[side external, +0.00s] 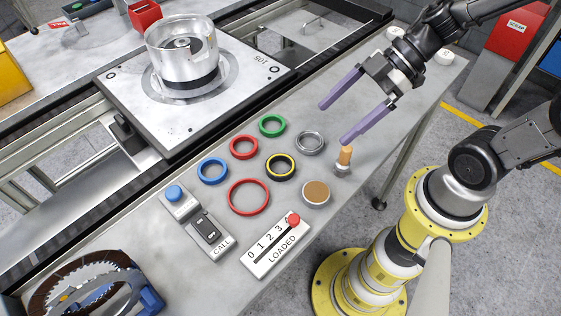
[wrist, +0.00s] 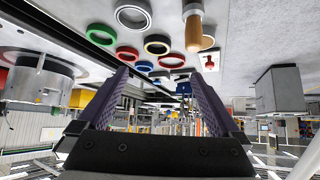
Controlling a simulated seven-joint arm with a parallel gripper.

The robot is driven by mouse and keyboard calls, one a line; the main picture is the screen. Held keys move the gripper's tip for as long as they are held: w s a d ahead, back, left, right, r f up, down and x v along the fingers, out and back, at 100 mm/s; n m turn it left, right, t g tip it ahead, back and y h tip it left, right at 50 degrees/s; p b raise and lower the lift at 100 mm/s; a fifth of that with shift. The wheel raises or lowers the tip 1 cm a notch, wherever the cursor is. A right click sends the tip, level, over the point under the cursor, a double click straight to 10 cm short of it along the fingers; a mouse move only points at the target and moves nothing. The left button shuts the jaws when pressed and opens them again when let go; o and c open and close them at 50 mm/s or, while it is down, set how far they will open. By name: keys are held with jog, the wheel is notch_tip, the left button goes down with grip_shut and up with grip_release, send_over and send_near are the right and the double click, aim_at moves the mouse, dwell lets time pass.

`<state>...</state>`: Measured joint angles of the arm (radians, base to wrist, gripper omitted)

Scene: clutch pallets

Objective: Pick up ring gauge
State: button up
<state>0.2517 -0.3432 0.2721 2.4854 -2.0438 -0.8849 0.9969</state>
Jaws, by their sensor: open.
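A grey metal ring (side external: 310,152), which looks like the ring gauge, lies flat on the grey bench. It also shows at the top of the wrist view (wrist: 133,28). My gripper (side external: 334,123) is open and empty, its two long purple fingers apart and raised above the bench near this ring, on the side of the wooden-handled tool. In the wrist view my gripper (wrist: 159,74) has nothing between its fingers.
Beside it lie a green ring (side external: 263,130), a black-and-yellow ring (side external: 280,178), red and blue rings, and a brown-topped disc (side external: 316,192). A wooden-handled tool (side external: 344,158) stands upright close by. A metal housing (side external: 182,60) sits on a pallet behind.

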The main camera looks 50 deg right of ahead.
aim_at(288, 167)
jog(key=x, duration=1.3)
jog(key=shift+w+a+f, duration=0.1)
jog(key=shift+w+f, duration=0.1)
jog(key=shift+w, duration=0.25)
jog(key=c, duration=1.5)
jog(key=shift+r, duration=0.25)
